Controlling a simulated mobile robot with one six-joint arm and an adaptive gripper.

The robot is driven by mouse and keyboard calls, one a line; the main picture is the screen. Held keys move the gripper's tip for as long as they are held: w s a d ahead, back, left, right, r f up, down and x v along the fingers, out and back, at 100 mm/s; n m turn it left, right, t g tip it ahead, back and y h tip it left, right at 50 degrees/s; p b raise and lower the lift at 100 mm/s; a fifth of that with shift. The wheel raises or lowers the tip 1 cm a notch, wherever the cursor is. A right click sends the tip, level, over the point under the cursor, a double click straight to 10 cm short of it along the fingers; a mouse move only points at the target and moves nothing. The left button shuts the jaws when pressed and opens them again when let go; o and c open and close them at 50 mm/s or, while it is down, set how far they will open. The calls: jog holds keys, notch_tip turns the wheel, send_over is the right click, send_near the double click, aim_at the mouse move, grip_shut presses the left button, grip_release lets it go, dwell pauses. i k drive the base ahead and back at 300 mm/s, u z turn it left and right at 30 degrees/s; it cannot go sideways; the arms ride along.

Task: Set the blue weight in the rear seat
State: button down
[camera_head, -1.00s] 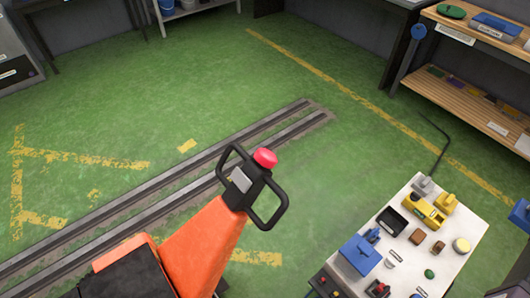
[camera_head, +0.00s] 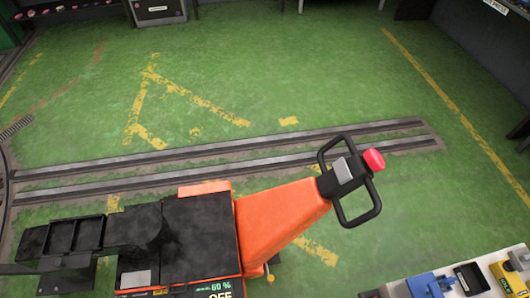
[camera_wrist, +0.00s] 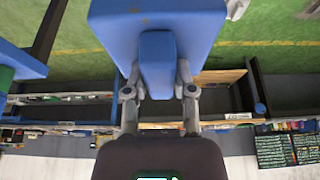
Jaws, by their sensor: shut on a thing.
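The blue weight (camera_wrist: 205,30) fills the top middle of the wrist view, a large blue block with a smaller blue grip part. My gripper (camera_wrist: 158,92) is shut on that grip part, with one grey finger on each side. The weight hangs clear of any surface that I can make out. In the head view, a black tray with two shallow pockets (camera_head: 75,219) is at the lower left, beside the black deck of an orange truck (camera_head: 280,225). Both pockets look empty. I cannot tell which is the rear seat. My gripper is outside the head view.
The truck's black handle (camera_head: 325,158) with a red button rises mid-right. Twin rails (camera_head: 250,150) cross the green floor behind it. A worktable (camera_head: 402,292) with a blue item (camera_head: 432,287) and a yellow item is at lower right. Shelving (camera_wrist: 75,115) shows in the wrist view.

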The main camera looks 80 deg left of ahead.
aim_at(88, 235)
jog(key=u, duration=1.15)
jog(key=k, duration=1.85)
